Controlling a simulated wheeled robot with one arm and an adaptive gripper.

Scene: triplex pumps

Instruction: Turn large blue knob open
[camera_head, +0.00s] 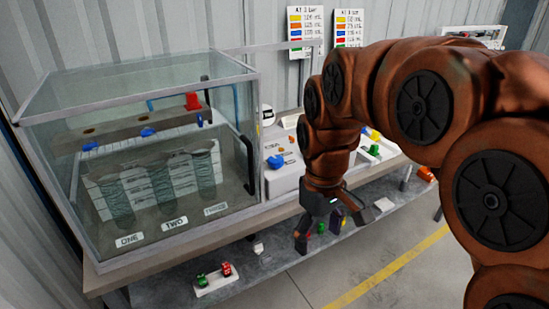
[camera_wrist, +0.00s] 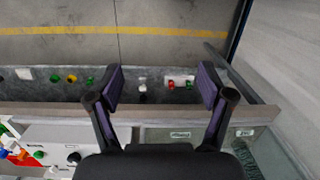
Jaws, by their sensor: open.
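A large blue knob (camera_head: 275,161) sits on a white panel (camera_head: 283,184) just right of the glass tank in the head view. Smaller blue handles (camera_head: 147,132) show inside the tank. My gripper (camera_head: 328,226) hangs below and to the right of the large blue knob, apart from it, pointing down beyond the bench edge. In the wrist view my gripper (camera_wrist: 161,76) is open, with nothing between its fingers. I cannot make out the large blue knob clearly in the wrist view.
The glass tank (camera_head: 150,92) stands at left, with a black handle on its right side. A lower shelf (camera_head: 255,262) holds a small base with green and red knobs (camera_head: 214,280). Yellow, green and red parts (camera_head: 372,142) lie right of my arm. Open floor lies in front.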

